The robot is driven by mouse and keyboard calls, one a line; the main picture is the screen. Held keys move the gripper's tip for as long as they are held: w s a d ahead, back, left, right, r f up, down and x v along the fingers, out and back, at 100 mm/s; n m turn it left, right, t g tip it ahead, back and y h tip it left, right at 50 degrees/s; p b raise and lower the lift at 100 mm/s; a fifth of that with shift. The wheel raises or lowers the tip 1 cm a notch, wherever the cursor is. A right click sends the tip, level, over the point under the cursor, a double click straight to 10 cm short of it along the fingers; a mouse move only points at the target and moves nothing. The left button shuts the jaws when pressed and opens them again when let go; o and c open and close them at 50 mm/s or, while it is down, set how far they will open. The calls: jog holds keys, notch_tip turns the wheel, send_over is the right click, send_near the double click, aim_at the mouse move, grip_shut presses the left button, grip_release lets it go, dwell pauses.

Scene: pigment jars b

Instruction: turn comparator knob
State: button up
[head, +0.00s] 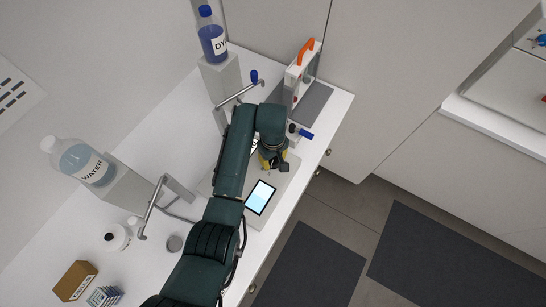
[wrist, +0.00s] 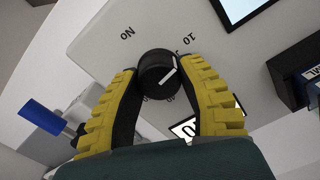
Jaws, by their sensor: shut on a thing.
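The comparator is a pale grey unit with a lit screen (head: 261,197) on the bench. In the wrist view its face shows a round black knob (wrist: 155,72) with a white pointer line. Another printed mark (wrist: 127,33) is at the upper left; other marks are partly hidden. My gripper (wrist: 160,75) has its two yellow-padded fingers closed on the knob's sides. In the head view my gripper (head: 272,163) is over the unit, and the knob is hidden beneath it.
A DYE bottle (head: 212,42) and a WATER bottle (head: 82,162) stand raised along the back. A device with an orange handle (head: 306,50) stands beyond my gripper. A brown box (head: 74,280) is at the lower left. Floor lies beyond the bench's front edge.

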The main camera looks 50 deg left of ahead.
jog(key=shift+m, duration=0.3)
jog(key=m+p, duration=0.2)
jog(key=m, duration=0.3)
jog(key=m+p, duration=0.1)
jog(key=m, duration=0.5)
jog(key=shift+d+f+p, duration=0.1)
jog(key=shift+f+p, duration=0.05)
jog(key=shift+p, duration=0.2)
jog(key=m, duration=0.6)
jog(key=shift+m+p, duration=0.3)
jog(key=shift+m, duration=0.1)
jog(key=m, duration=0.5)
jog(key=shift+d, duration=0.15)
jog(key=shift+m, duration=0.3)
jog(key=o, duration=1.2)
jog(key=shift+w, duration=0.1)
